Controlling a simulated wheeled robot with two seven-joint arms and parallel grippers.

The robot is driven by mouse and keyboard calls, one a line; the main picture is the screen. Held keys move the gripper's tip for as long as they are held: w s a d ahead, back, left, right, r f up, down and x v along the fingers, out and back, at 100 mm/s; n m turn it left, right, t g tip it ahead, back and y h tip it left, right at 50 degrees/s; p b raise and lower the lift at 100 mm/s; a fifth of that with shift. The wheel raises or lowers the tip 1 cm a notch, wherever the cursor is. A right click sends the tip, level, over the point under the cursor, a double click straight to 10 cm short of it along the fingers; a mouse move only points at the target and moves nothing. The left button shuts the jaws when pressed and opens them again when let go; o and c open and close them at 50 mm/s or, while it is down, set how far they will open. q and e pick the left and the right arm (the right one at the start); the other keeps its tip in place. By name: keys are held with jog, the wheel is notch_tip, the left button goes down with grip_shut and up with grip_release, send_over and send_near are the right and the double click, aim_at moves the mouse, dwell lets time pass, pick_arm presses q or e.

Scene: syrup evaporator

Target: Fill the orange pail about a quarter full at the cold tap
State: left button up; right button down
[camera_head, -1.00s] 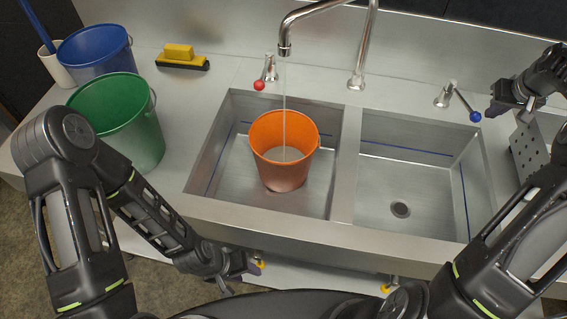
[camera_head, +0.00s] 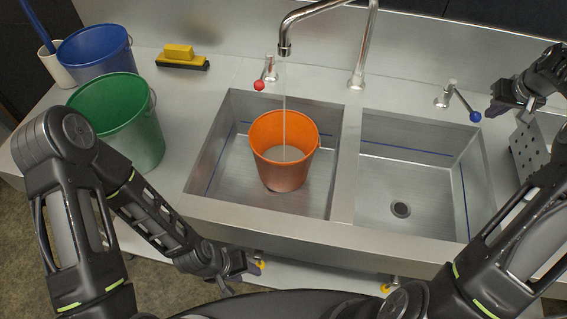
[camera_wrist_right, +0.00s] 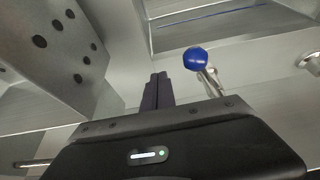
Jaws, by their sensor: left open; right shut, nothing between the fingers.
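The orange pail (camera_head: 270,172) stands upright in the left basin. A thin stream of water (camera_head: 284,115) falls from the spout (camera_head: 284,48) into it, and a shallow pool of water (camera_head: 283,154) shows at its bottom. The cold tap's blue-knobbed lever (camera_head: 474,117) points to the front right; its knob also shows in the right wrist view (camera_wrist_right: 196,59). My right gripper (camera_head: 491,114) is shut and empty, just right of the blue knob, apart from it in the wrist view. My left gripper (camera_head: 248,274) is open and empty in front of the sink's front edge.
A red-knobbed tap (camera_head: 260,85) stands behind the left basin. The right basin (camera_head: 425,180) is empty. A green pail (camera_head: 130,135), a blue pail (camera_head: 97,55) and a yellow-black brush (camera_head: 181,58) stand left. A perforated metal part (camera_head: 527,150) is at right.

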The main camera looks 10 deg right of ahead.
jog(key=shift+a, duration=0.1)
jog(key=shift+s+a+b, duration=0.2)
jog(key=shift+a+b, duration=0.15)
jog(key=shift+a, duration=0.15)
jog(key=shift+s+a+b, duration=0.2)
jog(key=shift+a+b, duration=0.15)
jog(key=shift+a, duration=0.15)
jog(key=shift+s+a+b, duration=0.15)
jog(key=shift+a+b, duration=0.1)
jog(key=shift+a, duration=0.25)
jog(key=shift+s+a+b, duration=0.15)
jog(key=shift+a+b, duration=0.1)
jog(key=shift+a, duration=0.25)
